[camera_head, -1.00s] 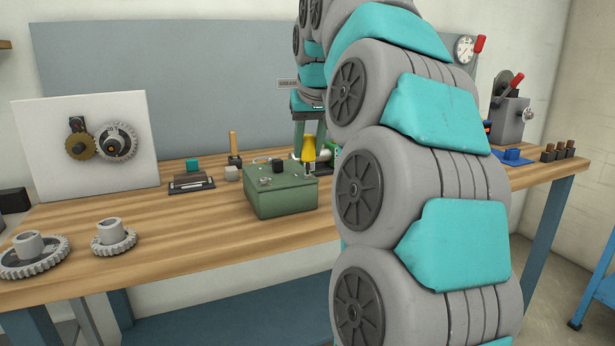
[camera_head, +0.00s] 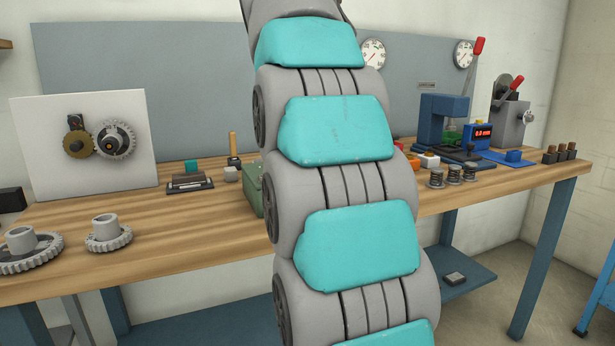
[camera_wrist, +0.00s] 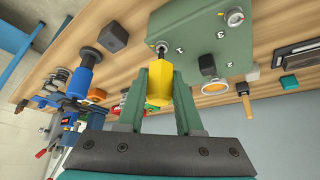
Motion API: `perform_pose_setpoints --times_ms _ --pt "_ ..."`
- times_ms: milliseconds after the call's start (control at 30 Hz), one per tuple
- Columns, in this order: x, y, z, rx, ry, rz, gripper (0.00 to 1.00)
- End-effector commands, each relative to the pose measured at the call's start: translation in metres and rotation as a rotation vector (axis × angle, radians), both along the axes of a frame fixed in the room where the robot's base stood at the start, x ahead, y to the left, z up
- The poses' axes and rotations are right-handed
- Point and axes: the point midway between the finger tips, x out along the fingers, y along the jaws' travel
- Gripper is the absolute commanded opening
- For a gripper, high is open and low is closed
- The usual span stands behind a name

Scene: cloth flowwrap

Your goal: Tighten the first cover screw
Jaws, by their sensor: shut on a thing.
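My gripper (camera_wrist: 161,76) is shut on the yellow handle (camera_wrist: 160,92) of a screwdriver in the wrist view. Its dark tip (camera_wrist: 161,49) points at a corner of the green box (camera_wrist: 192,32); I cannot tell whether it touches a screw there. The box's top cover bears small marks and a round dial-like part (camera_wrist: 235,17). In the head view only the left edge of the green box (camera_head: 252,187) shows; my arm hides the rest, the screwdriver and my gripper.
Two gears (camera_head: 108,234) lie at the bench's front left. A gear panel (camera_head: 85,140) stands at the back left. Springs (camera_head: 453,175), a blue press (camera_head: 440,122) and a blue meter (camera_head: 478,136) stand to the right. The bench front between gears and arm is clear.

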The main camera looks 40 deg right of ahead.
Motion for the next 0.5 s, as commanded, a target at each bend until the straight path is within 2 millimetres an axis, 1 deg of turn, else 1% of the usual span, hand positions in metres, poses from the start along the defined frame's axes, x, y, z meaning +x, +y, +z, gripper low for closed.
perform_pose_setpoints --times_ms 267,500 --pt "0.0 0.0 0.002 0.002 0.003 0.002 0.0" --pt "0.0 0.0 0.014 0.0 0.0 0.002 0.0"
